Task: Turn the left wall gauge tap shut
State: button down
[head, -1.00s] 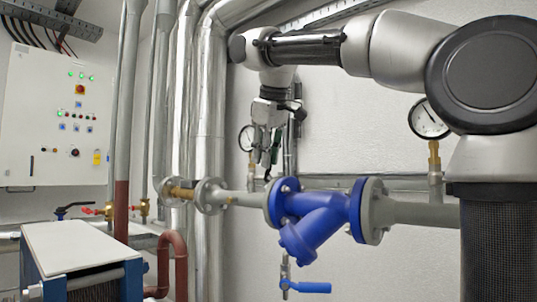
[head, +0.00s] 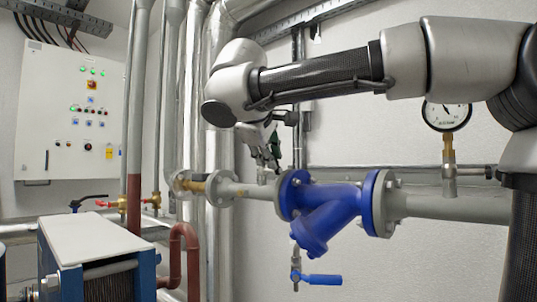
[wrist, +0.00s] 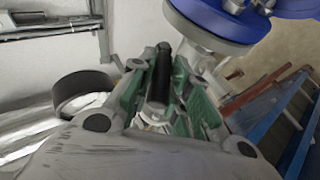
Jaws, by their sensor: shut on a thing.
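My gripper (head: 272,158) is at the left wall gauge's branch on the grey pipe, left of the blue valve. In the wrist view, its green-padded fingers (wrist: 160,92) are closed on a black tap handle (wrist: 163,70), which sticks up between them. The left gauge is hidden behind my arm in the head view; in the wrist view a dark round rim, apparently the gauge (wrist: 82,92), shows left of the fingers. The tap body is mostly hidden by the fingers, so I cannot tell how far the tap is turned.
The blue valve (head: 330,208) stands close right of my gripper. The right gauge (head: 447,115) sits on the pipe farther right. A blue lever (head: 322,280) hangs below. Silver vertical pipes (head: 203,120) are close on the left. A control panel (head: 75,115) is beyond them.

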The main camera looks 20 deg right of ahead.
jog(key=shift+f, duration=0.15)
jog(key=c, duration=1.3)
grip_release()
jog(key=shift+c, duration=0.2)
jog(key=v, duration=1.2)
jog(key=shift+c, duration=0.4)
